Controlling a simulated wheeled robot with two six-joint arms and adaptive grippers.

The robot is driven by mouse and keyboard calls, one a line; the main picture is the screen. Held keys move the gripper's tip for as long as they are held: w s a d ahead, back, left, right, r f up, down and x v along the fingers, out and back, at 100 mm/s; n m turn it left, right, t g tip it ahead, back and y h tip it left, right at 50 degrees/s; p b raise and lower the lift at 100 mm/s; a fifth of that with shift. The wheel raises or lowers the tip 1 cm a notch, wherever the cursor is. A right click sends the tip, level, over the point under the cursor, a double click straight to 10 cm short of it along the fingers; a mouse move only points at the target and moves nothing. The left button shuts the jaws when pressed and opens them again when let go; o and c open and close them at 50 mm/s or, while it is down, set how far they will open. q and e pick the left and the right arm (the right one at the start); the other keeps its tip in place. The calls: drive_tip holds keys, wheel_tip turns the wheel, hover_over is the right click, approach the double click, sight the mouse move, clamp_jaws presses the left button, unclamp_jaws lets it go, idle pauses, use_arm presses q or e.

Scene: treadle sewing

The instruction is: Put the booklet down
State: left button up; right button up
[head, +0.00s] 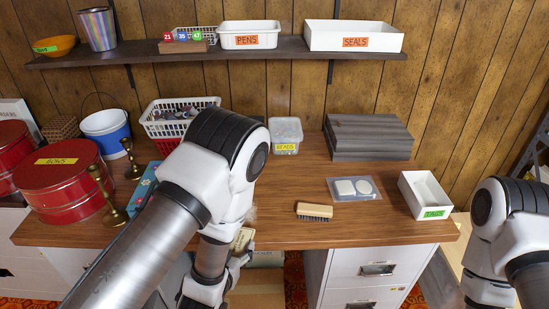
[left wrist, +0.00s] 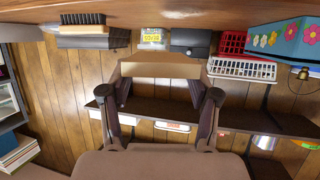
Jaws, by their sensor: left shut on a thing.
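My left gripper (head: 240,258) is low at the front edge of the wooden desk, partly hidden by my own arm. It is shut on the booklet (head: 243,240), a cream-coloured piece that shows only in part in the head view. In the left wrist view, which looks upside down, the fingers (left wrist: 163,105) stand on both sides of a plain tan piece, which seems to be the booklet (left wrist: 160,69). I cannot tell whether it touches the desk. My right arm shows at the right edge, but its gripper is out of view.
The desk's middle (head: 290,230) is bare near a brush (head: 314,211) and a pack with two pale discs (head: 353,188). A white TAGS box (head: 425,194) stands at the right, a beads tub (head: 286,135) and grey stack (head: 368,138) behind. Red tins (head: 70,181) and brass candlesticks crowd the left.

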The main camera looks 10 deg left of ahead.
use_arm(q)
drive_tip(key=shift+w+d+r+m+h, duration=0.1)
drive_tip(key=shift+d+r+m+h, duration=0.15)
drive_tip(key=shift+m+h, duration=0.2)
drive_tip(key=shift+d+m+h, duration=0.35)
drive_tip(key=shift+d+h, duration=0.1)
drive_tip(key=shift+d, duration=0.05)
drive_tip(key=shift+s+r+m+h, duration=0.3)
drive_tip(key=shift+m+h, duration=0.1)
drive_tip(key=shift+h, duration=0.1)
drive_tip(key=s+a+f+n+y, duration=0.1)
drive_tip(key=s+a, duration=0.4)
drive_tip(key=a, duration=0.5)
drive_tip(key=s+a+f+n+y, duration=0.2)
drive_tip(key=s+a+n+y, duration=0.2)
drive_tip(key=a, duration=0.6)
drive_tip(key=shift+s+a+g+y, duration=0.3)
drive_tip(key=shift+s+a+y, duration=0.15)
drive_tip(key=shift+s, duration=0.2)
drive_tip(key=shift+d+f, duration=0.1)
